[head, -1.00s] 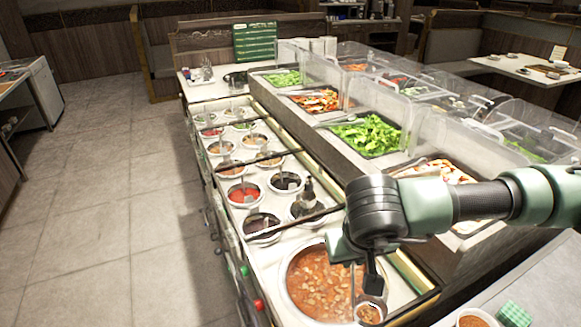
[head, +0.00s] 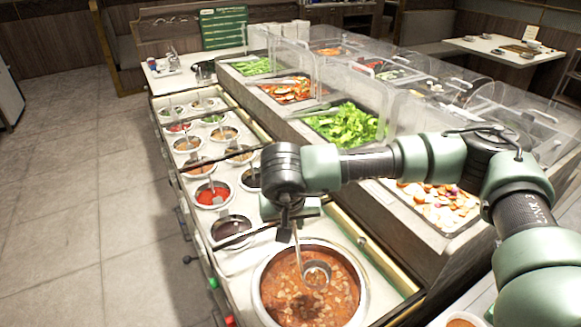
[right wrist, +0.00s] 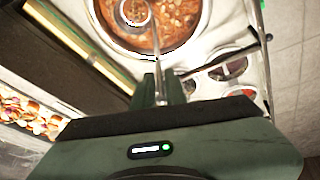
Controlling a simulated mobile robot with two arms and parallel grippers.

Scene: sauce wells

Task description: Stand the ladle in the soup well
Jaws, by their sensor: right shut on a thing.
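The soup well (head: 359,301) is a round pot with a pale rim, filled with chunky reddish-brown soup, in the counter at the bottom middle of the head view. My right gripper (head: 287,226) is above its far left rim, shut on the upper handle of the metal ladle (head: 299,250). The handle slants down to the right, and the round ladle bowl is over the soup, inside the rim as seen. I cannot tell whether the bowl touches the soup. In the right wrist view, the ladle (right wrist: 133,12) runs from my right gripper (right wrist: 161,90) toward the soup. My left gripper is out of view.
Smaller sauce wells, such as a red one (head: 211,195) and a dark one (head: 230,230), line the counter beyond the soup well. Food trays under clear guards (head: 410,125) stand to the right. Floor (head: 85,200) is free on the left.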

